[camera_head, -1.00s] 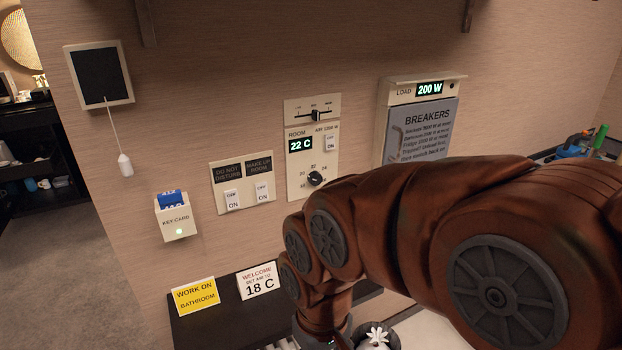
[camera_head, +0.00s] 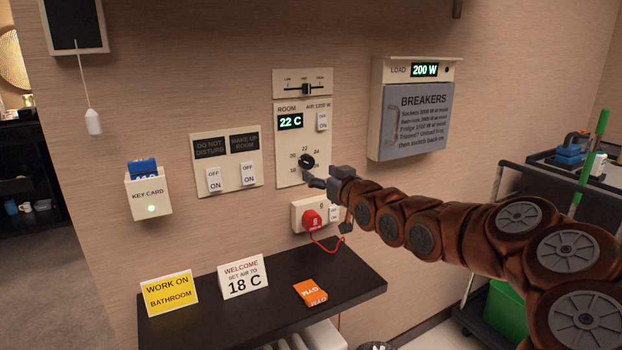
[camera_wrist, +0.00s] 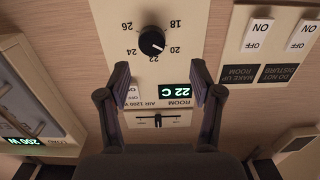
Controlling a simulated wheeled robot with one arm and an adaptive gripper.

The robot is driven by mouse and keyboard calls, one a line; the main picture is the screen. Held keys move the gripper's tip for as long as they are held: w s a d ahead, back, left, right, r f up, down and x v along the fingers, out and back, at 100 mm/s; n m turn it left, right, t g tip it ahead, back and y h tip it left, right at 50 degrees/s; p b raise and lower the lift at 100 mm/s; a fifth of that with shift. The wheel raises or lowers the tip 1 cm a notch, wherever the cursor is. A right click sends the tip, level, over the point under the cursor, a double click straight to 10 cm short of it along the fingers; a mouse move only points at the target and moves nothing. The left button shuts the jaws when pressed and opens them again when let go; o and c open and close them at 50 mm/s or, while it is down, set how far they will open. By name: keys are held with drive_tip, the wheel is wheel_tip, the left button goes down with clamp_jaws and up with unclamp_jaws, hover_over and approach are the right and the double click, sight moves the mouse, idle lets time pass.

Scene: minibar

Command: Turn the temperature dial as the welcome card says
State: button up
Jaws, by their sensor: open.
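The black temperature dial (camera_head: 307,161) sits low on the beige room panel, below a green display (camera_head: 290,122) reading 22 C. The wrist view shows the dial (camera_wrist: 152,41) upside down, with numbers from 18 to 26 around it and its white mark near 20 to 22. The white welcome card (camera_head: 243,280) on the dark shelf reads "SET AIR TO 18 C". My gripper (camera_head: 310,178) is close to the panel, just below the dial in the head view. In the wrist view its fingers (camera_wrist: 159,72) are spread apart and empty, on either side of the panel.
A red plug (camera_head: 311,219) with a cord is in the socket below the panel. Light switches (camera_head: 231,178) and a key card holder (camera_head: 148,192) are at left. The breaker box (camera_head: 412,110) is at right. A yellow sign (camera_head: 169,293) and an orange card (camera_head: 311,293) are on the shelf.

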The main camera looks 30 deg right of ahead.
sight(309, 162)
drive_tip(key=shift+w+d+r+p, duration=0.1)
drive_tip(key=shift+w+d+p, duration=0.2)
drive_tip(key=shift+w, duration=0.95)
drive_tip(key=shift+w+d+p, duration=0.15)
drive_tip(key=shift+w+d, duration=0.1)
drive_tip(key=shift+w, duration=1.05)
drive_tip(key=shift+w+d+r+p, duration=0.1)
drive_tip(key=shift+w+d+p, duration=0.2)
drive_tip(key=shift+w, duration=0.95)
drive_tip(key=shift+f, duration=0.1)
drive_tip(key=shift+c, duration=0.2)
drive_tip(key=c, duration=1.1)
drive_tip(key=shift+o, duration=0.2)
